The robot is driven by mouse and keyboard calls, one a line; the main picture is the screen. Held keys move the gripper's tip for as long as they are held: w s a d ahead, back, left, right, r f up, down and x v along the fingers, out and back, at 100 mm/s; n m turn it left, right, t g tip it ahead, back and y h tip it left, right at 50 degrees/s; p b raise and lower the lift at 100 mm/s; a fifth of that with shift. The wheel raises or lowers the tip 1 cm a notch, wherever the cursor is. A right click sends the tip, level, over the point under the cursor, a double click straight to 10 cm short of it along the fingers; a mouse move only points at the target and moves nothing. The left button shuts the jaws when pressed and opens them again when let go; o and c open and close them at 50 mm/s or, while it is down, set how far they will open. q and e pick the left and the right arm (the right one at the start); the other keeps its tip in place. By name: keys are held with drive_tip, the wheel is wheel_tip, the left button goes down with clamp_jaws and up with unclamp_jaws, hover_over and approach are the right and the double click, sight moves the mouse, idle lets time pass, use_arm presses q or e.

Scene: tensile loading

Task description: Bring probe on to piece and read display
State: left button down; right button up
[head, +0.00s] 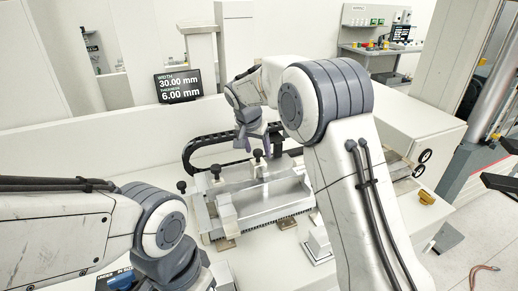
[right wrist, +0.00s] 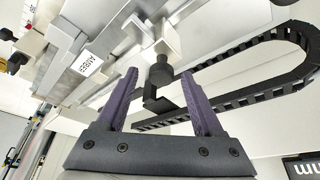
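The display (head: 178,86) stands behind the bench and reads width 30.00 mm and thickness 6.00 mm. My right gripper (head: 255,144) is over the back of the measuring fixture (head: 275,214). In the right wrist view its two purple fingers (right wrist: 160,76) are apart. A black-knobbed probe (right wrist: 160,71) shows between and beyond the fingertips, with no clear contact. A metal piece with a white printed label (right wrist: 87,63) lies in the fixture, left of the probe in that view. My left arm shows at the lower left, but its gripper is out of view.
A black cable chain (head: 205,146) curves behind the fixture. Another black knob (head: 215,170) stands on the fixture's left. A yellow knob (head: 427,197) is at the right. A white block (head: 319,243) sits in front. A side bench (head: 375,49) stands at the back right.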

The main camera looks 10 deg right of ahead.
drive_tip(key=shift+s+a+r, duration=0.1)
drive_tip(key=shift+a+r, duration=0.05)
drive_tip(key=shift+r, duration=0.3)
drive_tip(key=b+v, duration=0.2)
drive_tip(key=v, duration=0.7)
drive_tip(key=shift+r, duration=0.15)
drive_tip(key=shift+s+a, duration=0.1)
idle(0.3)
drive_tip(key=s+a+f+n+g+y, duration=0.1)
drive_tip(key=s+a+f+n, duration=0.15)
drive_tip(key=s, duration=0.65)
drive_tip(key=s+a+f+n+g+y, duration=0.1)
drive_tip(key=s+a+f+n, duration=0.2)
drive_tip(key=s, duration=0.6)
drive_tip(key=s+a+f+n+y, duration=0.1)
drive_tip(key=s+a+f+n, duration=0.1)
drive_tip(key=s+n, duration=0.5)
drive_tip(key=s+d+f+n, duration=0.1)
drive_tip(key=s+f, duration=0.1)
drive_tip(key=s, duration=0.4)
drive_tip(key=s+d+f+g, duration=0.1)
drive_tip(key=s+f, duration=0.2)
drive_tip(key=s, duration=0.4)
drive_tip(key=shift+d+f+n+g, duration=0.2)
drive_tip(key=shift+f+n+g, duration=0.1)
drive_tip(key=shift+n, duration=0.05)
